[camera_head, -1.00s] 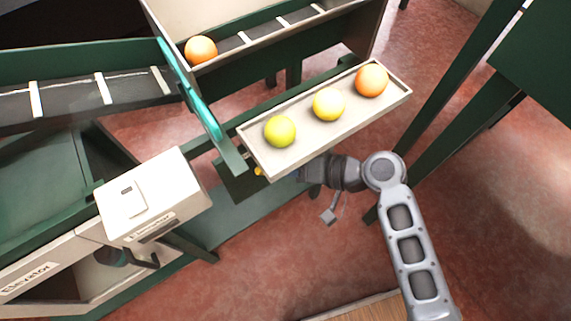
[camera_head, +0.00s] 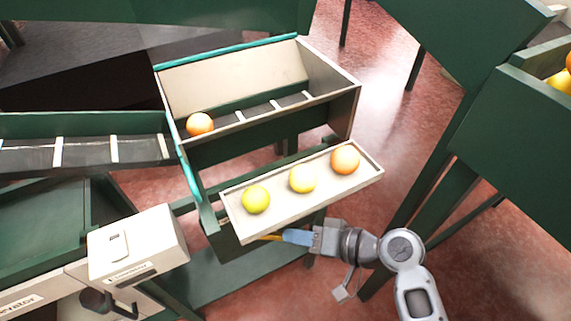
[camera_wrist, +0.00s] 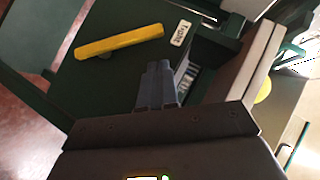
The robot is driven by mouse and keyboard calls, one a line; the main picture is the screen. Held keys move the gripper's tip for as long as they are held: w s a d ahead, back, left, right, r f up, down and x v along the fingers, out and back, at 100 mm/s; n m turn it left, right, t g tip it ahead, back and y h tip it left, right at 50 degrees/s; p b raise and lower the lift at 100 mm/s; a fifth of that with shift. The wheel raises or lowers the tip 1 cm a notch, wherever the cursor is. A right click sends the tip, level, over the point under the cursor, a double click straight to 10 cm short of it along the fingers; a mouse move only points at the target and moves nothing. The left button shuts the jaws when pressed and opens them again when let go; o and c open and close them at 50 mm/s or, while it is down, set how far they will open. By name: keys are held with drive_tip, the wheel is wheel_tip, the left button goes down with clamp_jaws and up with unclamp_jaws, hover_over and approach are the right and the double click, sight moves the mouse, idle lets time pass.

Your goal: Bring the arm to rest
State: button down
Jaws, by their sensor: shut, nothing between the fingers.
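My gripper (camera_head: 290,237) is shut and empty below the front edge of the cream tray (camera_head: 238,229). In the wrist view its closed fingers (camera_wrist: 160,82) point at a dark green panel and hold nothing. A yellow bar (camera_wrist: 118,41) lies on that panel, beyond the fingertips and apart from them. My arm comes in from the lower right of the head view, bent at the elbow.
The tray carries a yellow-green fruit (camera_head: 256,199), a yellow-orange one (camera_head: 303,178) and an orange (camera_head: 345,159). Another orange (camera_head: 200,124) sits in the sloped bin behind. A white box (camera_head: 136,243) stands left. Green posts stand right; red floor is open between.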

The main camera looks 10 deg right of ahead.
drive_tip(key=s+d+f+m+t+h, duration=0.15)
drive_tip(key=s+d+h, duration=0.25)
drive_tip(key=s, duration=0.5)
drive_tip(key=s+d+f+m+t+h, duration=0.15)
drive_tip(key=s+d+h, duration=0.3)
drive_tip(key=s, duration=0.45)
drive_tip(key=s+d+r+n+t+h, duration=0.1)
drive_tip(key=s+d+r+n+t, duration=0.1)
drive_tip(key=s+r, duration=0.4)
drive_tip(key=s+d+r+n+t+h, duration=0.1)
drive_tip(key=s+d+r+n+t, duration=0.1)
drive_tip(key=s+r, duration=0.5)
wheel_tip(320, 180, up, 6)
drive_tip(key=shift+d+t, duration=0.4)
drive_tip(key=shift+d, duration=0.35)
